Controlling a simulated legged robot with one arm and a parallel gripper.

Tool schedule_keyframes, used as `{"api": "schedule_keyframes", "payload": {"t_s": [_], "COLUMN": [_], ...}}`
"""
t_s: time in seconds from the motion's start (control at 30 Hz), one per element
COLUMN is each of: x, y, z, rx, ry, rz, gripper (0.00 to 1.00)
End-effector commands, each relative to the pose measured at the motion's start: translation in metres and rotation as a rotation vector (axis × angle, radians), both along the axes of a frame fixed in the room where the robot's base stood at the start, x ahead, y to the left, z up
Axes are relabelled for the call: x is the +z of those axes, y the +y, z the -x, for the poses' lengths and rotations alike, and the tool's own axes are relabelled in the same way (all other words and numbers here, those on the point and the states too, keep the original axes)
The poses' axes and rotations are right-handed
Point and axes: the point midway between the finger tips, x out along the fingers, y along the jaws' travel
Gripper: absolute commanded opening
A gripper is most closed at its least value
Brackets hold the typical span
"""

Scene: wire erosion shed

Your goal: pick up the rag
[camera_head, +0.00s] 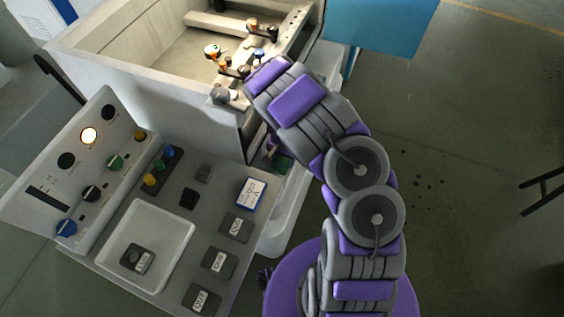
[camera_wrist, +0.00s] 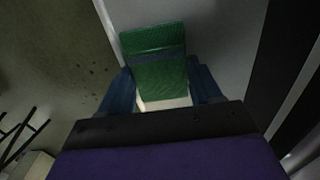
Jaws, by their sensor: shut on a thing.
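The rag (camera_wrist: 155,45) is green with a dark stripe across it. It shows in the wrist view between the two blue fingers of my gripper (camera_wrist: 163,92), which is shut on it. Its upper part stands out beyond the fingertips, and a pale patch shows below it near the palm. In the head view my gripper is mostly hidden behind my arm. Only a small green bit (camera_head: 273,152) shows there, low beside the machine's side wall.
A machine tank (camera_head: 130,45) with fittings on its rim stands behind. Left is a control panel (camera_head: 85,165). The bench holds a white tray (camera_head: 178,224) with a labelled dark block (camera_head: 136,260), several similar blocks and a blue-edged card (camera_head: 250,194). Floor is open at right.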

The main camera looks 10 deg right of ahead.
Motion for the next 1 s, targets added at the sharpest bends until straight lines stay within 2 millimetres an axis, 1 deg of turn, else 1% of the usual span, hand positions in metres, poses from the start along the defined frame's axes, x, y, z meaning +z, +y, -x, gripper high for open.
{"api": "schedule_keyframes", "payload": {"t_s": [0.03, 0.17, 0.2, 0.37, 0.47, 0.57, 0.7, 0.9, 1.0], "x": [0.0, 0.0, 0.0, 0.0, 0.004, 0.016, 0.045, 0.08, 0.092], "y": [0.001, 0.001, 0.001, 0.001, 0.001, 0.001, 0.0, 0.0, 0.0], "z": [0.0, 0.0, 0.0, 0.0, 0.0, -0.001, -0.002, -0.001, -0.001], "rx": [0.001, 0.0, 0.001, 0.001, 0.001, 0.001, 0.001, 0.001, 0.001], "ry": [-0.001, -0.001, -0.001, -0.001, -0.001, -0.004, -0.009, -0.005, -0.004], "rz": [-0.001, -0.001, -0.001, -0.001, 0.0, 0.0, 0.001, 0.0, 0.0], "gripper": [0.47, 0.35, 0.34, 0.34, 0.33, 0.33, 0.33, 0.33, 0.33]}}
